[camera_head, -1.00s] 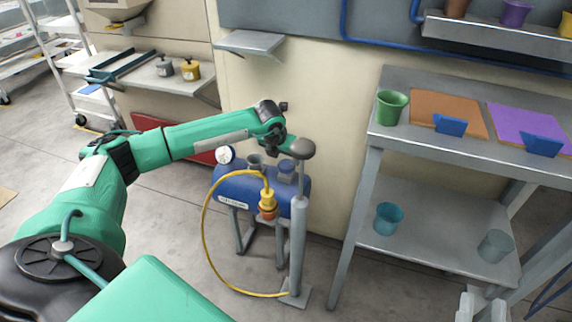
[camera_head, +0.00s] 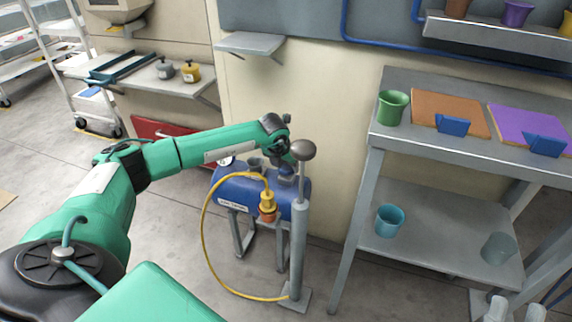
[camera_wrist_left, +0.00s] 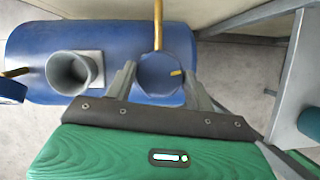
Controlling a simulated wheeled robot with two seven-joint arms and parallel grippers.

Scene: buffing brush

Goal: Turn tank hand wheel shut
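The blue tank (camera_head: 232,192) stands on grey legs against the wall. Its round blue hand wheel (camera_wrist_left: 160,78), with a small yellow mark, faces up in the left wrist view. My left gripper (camera_wrist_left: 160,72) is over it, fingers apart on either side of the wheel; I cannot tell whether they touch it. In the head view, my left gripper (camera_head: 288,162) is above the tank's right end, just behind the knob-topped post. Two pale fingers of my right gripper (camera_head: 515,308) show apart at the bottom right edge, with nothing seen between them.
The grey post (camera_head: 299,235) with a round knob (camera_head: 302,150) stands close in front of my left gripper. A grey funnel (camera_wrist_left: 75,72) sits on the tank beside the wheel. A yellow hose (camera_head: 205,235) loops to the floor. A shelved workbench (camera_head: 400,155) stands to the right.

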